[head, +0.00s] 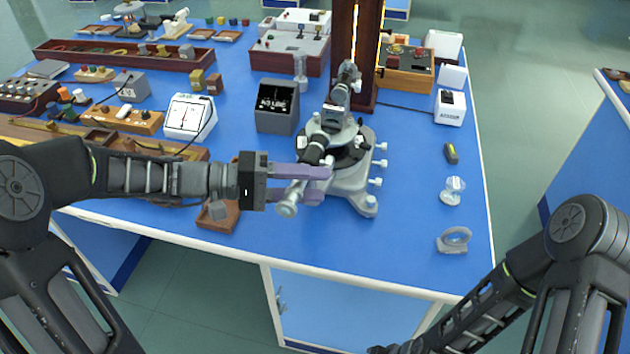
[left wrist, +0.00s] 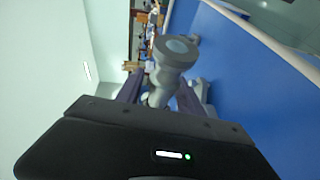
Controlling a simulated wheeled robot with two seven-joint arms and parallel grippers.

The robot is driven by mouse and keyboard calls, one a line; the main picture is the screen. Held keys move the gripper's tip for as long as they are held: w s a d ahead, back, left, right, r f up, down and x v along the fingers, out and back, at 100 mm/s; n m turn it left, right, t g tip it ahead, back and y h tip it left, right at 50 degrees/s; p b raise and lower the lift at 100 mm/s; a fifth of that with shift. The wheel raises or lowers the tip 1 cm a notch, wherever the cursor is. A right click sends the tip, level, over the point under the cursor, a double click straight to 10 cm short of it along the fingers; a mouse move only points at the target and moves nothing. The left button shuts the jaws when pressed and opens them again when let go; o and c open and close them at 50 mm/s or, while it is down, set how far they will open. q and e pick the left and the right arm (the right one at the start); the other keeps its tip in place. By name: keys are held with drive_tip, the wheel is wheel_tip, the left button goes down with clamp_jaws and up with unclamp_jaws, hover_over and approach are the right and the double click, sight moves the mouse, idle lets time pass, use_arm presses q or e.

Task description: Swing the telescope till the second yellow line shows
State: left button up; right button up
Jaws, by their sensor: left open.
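The spectrometer (head: 350,165) stands on the blue bench, with a grey body and a round table. Its telescope (head: 314,151) points toward me and ends in a grey eyepiece (head: 288,208). My left gripper (head: 326,182) is open, its purple fingers on either side of the telescope tube; I cannot tell whether they touch it. In the left wrist view the eyepiece (left wrist: 175,54) stands out between the fingers. A dark display box (head: 276,104) behind the spectrometer appears to read "NO LINE". My right arm is at the lower right; its gripper is out of view.
A glowing lamp in a dark wooden housing (head: 346,45) stands behind the spectrometer. A white meter (head: 189,117) and wooden trays are to the left. A small brown tray (head: 218,217) lies below my left gripper.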

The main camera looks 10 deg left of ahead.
use_arm(q)
drive_tip(key=shift+w+d+f, duration=0.1)
drive_tip(key=shift+d, duration=0.3)
drive_tip(key=shift+c, duration=0.2)
clamp_jaws()
idle(1.0)
